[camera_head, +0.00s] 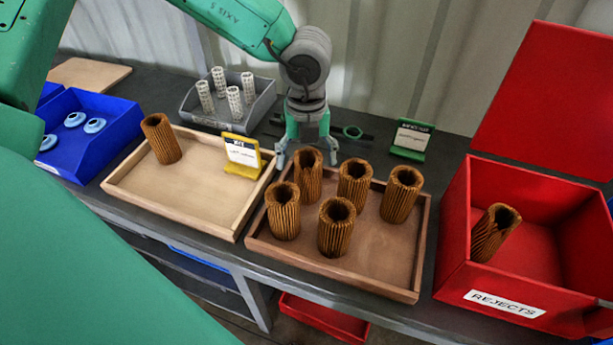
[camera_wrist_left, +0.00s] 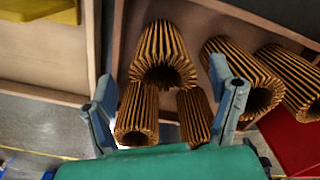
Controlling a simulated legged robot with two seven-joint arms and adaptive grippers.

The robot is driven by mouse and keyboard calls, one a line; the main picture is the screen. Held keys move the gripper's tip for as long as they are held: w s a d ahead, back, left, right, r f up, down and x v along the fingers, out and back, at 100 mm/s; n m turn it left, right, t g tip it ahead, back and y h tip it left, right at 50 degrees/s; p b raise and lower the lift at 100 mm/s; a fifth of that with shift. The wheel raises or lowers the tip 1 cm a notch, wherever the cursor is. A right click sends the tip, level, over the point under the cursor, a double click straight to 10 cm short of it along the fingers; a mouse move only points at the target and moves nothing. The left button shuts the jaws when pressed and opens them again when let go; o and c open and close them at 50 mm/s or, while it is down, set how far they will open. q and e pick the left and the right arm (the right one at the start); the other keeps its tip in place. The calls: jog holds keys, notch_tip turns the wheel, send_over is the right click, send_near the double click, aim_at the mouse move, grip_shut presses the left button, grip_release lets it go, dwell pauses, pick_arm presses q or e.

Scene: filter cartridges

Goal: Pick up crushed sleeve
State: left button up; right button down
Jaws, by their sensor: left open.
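Several brown pleated sleeves stand upright in the right-hand wooden tray (camera_head: 385,285). The back-left sleeve (camera_head: 308,182) has an uneven, dented-looking rim. My left gripper (camera_head: 307,158) is open above and around its top, with one finger on each side. The other sleeves in this tray have rounder rims, such as the front one (camera_head: 336,232). In the left wrist view, sleeves show between and beyond the open fingers, including one near the left finger (camera_wrist_left: 137,118); I cannot tell there which is the dented one. My right gripper is not in view.
A left wooden tray (camera_head: 185,205) holds one sleeve (camera_head: 161,139) and a yellow sign (camera_head: 242,154). A red rejects box (camera_head: 455,265) holds another sleeve (camera_head: 493,235). A grey bin (camera_head: 205,118) with white cores, a green sign (camera_head: 411,140) and a blue bin (camera_head: 105,155) stand around.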

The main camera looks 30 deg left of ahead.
pick_arm(q)
notch_tip(320, 180, down, 2)
jog(key=shift+w+d+f, duration=0.1)
jog(key=shift+d+f, duration=0.05)
jog(key=shift+f, duration=0.1)
jog(key=shift+a, duration=0.2)
jog(key=c, duration=1.2)
